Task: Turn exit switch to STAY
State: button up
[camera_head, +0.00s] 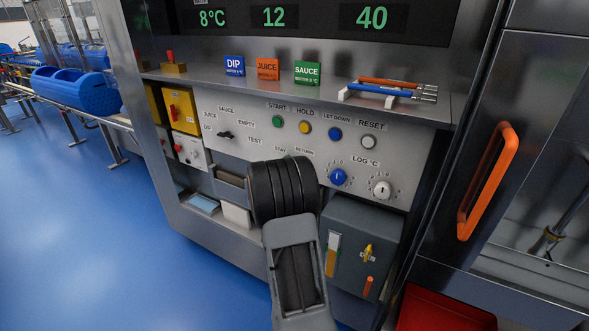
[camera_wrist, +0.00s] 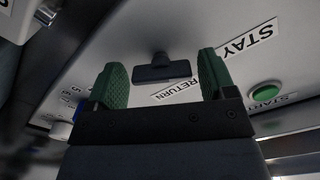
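The exit switch (camera_wrist: 162,68) is a small black knob on the grey panel in the wrist view. It lies ahead of and between the two green fingertips of my gripper (camera_wrist: 165,82). The fingers are apart, with a gap on both sides of the knob; contact does not show. The STAY label (camera_wrist: 248,40) is to the right of the right finger, and the RETURN label (camera_wrist: 176,90) is just below the knob. Which label the knob points to I cannot tell. In the head view the STAY label (camera_head: 280,150) shows above my arm, which hides the switch and my gripper.
The green START button (camera_head: 278,121) and other buttons sit above the switch area. A blue knob (camera_head: 338,176) and a white knob (camera_head: 382,189) are to the right. A mode selector (camera_head: 225,135) is to the left. A dark grey box (camera_head: 350,225) juts out below.

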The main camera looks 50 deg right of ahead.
jog(key=shift+o, duration=0.6)
jog(key=shift+a, duration=0.1)
jog(key=v, duration=1.3)
jog(key=shift+a, duration=0.35)
